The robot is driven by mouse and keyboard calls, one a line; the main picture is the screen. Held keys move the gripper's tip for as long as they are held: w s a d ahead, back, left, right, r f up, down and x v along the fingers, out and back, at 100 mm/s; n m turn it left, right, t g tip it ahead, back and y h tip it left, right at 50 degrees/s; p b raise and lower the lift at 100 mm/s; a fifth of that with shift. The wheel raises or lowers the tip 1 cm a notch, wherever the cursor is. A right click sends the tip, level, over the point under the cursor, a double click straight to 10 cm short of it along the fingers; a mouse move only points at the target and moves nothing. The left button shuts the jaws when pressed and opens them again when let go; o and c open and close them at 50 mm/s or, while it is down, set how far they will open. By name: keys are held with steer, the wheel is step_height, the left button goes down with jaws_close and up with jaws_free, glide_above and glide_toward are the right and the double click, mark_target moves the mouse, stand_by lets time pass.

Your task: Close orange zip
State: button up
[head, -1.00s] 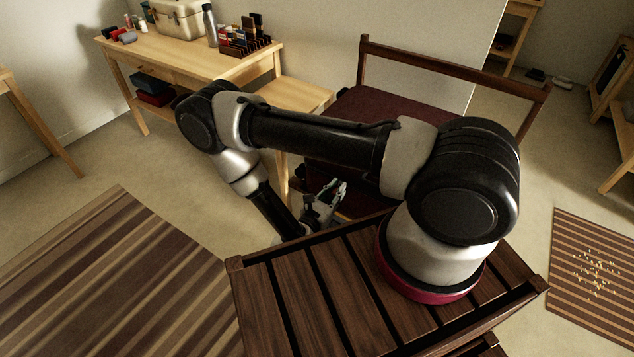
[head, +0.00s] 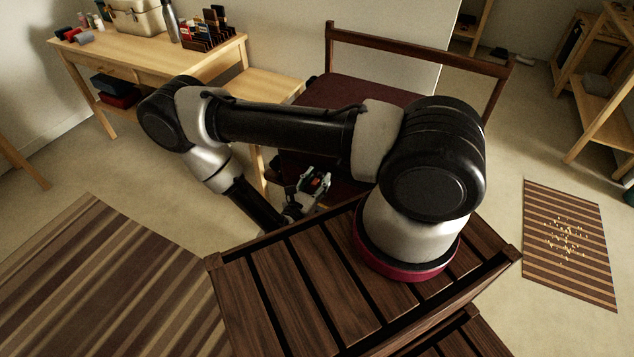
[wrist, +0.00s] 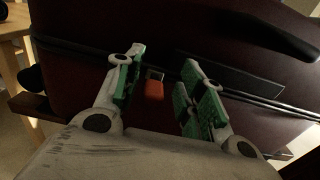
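A dark maroon suitcase (wrist: 225,30) fills the wrist view, with a dark zip line running across its side. It also shows in the head view (head: 345,95), partly hidden behind my arm. The orange zip (wrist: 154,88) is a small orange pull with a dark top at that line. My gripper (wrist: 157,75) is open. Its green-padded fingers stand apart on the left and right of the orange zip, with visible gaps to both. In the head view my gripper (head: 314,183) is low beside the suitcase, with a small red-orange spot near its fingers.
The suitcase rests on a dark wooden frame with a back rail (head: 415,50). A wooden table (head: 150,65) with a case, a bottle and small items stands at the left. A striped rug (head: 90,290) lies at front left, a striped mat (head: 570,245) at right.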

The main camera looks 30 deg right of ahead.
mark_target(317, 181)
step_height(317, 181, up, 9)
steer(key=shift+r, duration=0.2)
stand_by(0.6)
